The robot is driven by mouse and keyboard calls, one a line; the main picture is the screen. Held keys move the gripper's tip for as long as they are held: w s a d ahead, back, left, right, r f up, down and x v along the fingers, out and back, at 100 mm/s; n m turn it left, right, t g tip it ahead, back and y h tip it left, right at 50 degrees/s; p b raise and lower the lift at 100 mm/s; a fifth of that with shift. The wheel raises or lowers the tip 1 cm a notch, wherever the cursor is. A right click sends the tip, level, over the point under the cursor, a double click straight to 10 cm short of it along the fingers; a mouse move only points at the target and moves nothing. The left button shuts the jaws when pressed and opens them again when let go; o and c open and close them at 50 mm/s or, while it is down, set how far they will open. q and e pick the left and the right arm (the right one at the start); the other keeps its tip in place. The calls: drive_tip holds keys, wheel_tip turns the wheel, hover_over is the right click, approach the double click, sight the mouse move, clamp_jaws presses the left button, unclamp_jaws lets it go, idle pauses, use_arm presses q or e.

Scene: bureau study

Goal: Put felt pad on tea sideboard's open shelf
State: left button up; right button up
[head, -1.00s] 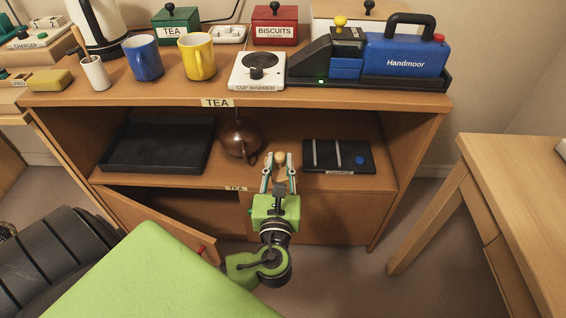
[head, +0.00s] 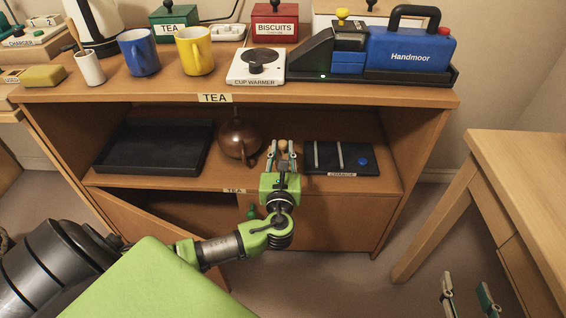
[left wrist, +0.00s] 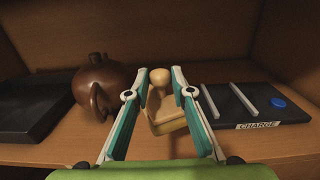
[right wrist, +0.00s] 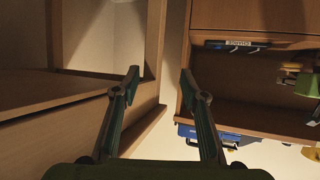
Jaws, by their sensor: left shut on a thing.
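The felt pad (left wrist: 168,121) is a tan block with a round wooden knob, seen in the left wrist view. My left gripper (head: 283,148) is shut on it at the front of the tea sideboard's open shelf (head: 225,181). The pad is between a brown teapot (head: 240,140) and a black charge pad (head: 340,160). I cannot tell whether its underside touches the shelf. My right gripper (head: 468,293) is open and empty, low at the right; its parted fingers also show in the right wrist view (right wrist: 160,75).
A black tray (head: 150,170) fills the shelf's left part. The sideboard top (head: 130,94) holds mugs, a cup warmer (head: 256,67) and a blue Handmoor machine (head: 410,52). A lower door (head: 150,215) hangs open at left. A wooden desk (head: 515,160) stands at right.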

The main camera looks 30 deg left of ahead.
sight(283, 152)
use_arm(q)
drive_tip(key=w+f, duration=0.1)
drive_tip(key=w+a+f+b, duration=0.1)
drive_tip(key=shift+f, duration=0.4)
drive_tip(key=shift+w+a+f+b, duration=0.15)
drive_tip(key=shift+f+b, duration=0.05)
drive_tip(key=shift+b, duration=0.1)
wheel_tip(283, 152, down, 3)
drive_tip(key=shift+f+b, duration=0.1)
drive_tip(key=shift+b, duration=0.6)
use_arm(e)
wheel_tip(283, 152, up, 17)
drive_tip(key=w+a+t+y, duration=0.1)
drive_tip(key=a+t+y, duration=0.1)
drive_tip(key=t, duration=0.6)
drive_tip(key=shift+a+f+t+y, duration=0.15)
drive_tip(key=shift+a+t+y, duration=0.15)
drive_tip(key=shift+y, duration=0.2)
use_arm(q)
drive_tip(key=o, duration=1.1)
use_arm(e)
drive_tip(key=shift+s+r+n, duration=0.1)
drive_tip(key=shift+r+n, duration=0.1)
drive_tip(key=shift+n, duration=0.1)
